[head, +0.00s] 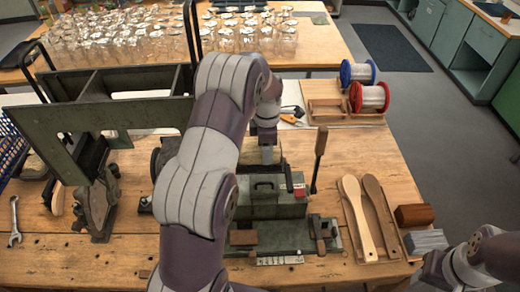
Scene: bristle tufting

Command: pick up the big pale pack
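A pale grey block-like pack (425,242) lies at the right edge of the workbench, just in front of a reddish-brown block (413,215). It is the palest pack-like thing I can make out. My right arm comes in at the lower right. Its gripper end (437,270) is close in front of the grey pack; the fingers are not clear, and I cannot tell whether they touch it. My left arm crosses the middle of the bench. Its gripper (267,154) points down behind the green machine (268,200), by a tan thing partly hidden there; its finger opening is not clear.
Two wooden paddles (358,215) lie left of the packs. Blue and red spools (369,97) stand at the back right. A tall green frame (110,105) stands at left, near a wrench (15,222). Glass jars (240,35) fill the far table.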

